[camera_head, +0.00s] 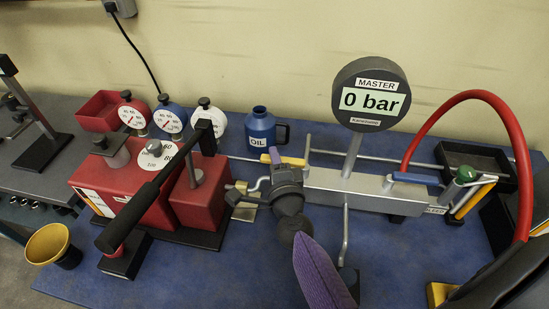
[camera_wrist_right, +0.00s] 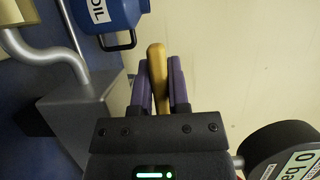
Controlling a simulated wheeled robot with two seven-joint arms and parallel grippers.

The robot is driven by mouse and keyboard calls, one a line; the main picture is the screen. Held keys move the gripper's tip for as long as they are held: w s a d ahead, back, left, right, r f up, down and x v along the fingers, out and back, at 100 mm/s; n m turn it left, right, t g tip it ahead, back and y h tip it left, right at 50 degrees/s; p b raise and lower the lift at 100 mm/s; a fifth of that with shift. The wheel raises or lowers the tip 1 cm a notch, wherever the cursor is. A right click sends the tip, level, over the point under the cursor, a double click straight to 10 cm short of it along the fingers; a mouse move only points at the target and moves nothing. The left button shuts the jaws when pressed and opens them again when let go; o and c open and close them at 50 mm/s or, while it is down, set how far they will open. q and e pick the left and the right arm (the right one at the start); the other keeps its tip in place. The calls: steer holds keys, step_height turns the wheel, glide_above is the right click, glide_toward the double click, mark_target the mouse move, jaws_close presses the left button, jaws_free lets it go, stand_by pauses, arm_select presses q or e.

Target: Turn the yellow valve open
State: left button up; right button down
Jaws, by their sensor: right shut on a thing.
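The yellow valve shows as a yellow lever (camera_wrist_right: 158,75) standing between the purple fingers of my right gripper (camera_wrist_right: 160,90) in the right wrist view. The fingers are shut on it, and its rounded tip reaches past them. In the head view, a small yellow bit of the lever (camera_head: 265,158) shows beside the right gripper (camera_head: 274,156), at the left end of the grey manifold block (camera_head: 350,184). The gripper hides most of the lever there. The master gauge (camera_head: 371,96) on the block reads 0 bar. My left gripper is not in view.
A blue oil can (camera_head: 261,130) stands close behind the right gripper. A red tester (camera_head: 190,205) with a long black handle (camera_head: 150,195) is to the left. A red hose (camera_head: 450,98) arches on the right, near a green knob (camera_head: 466,174). The front of the blue bench is partly clear.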

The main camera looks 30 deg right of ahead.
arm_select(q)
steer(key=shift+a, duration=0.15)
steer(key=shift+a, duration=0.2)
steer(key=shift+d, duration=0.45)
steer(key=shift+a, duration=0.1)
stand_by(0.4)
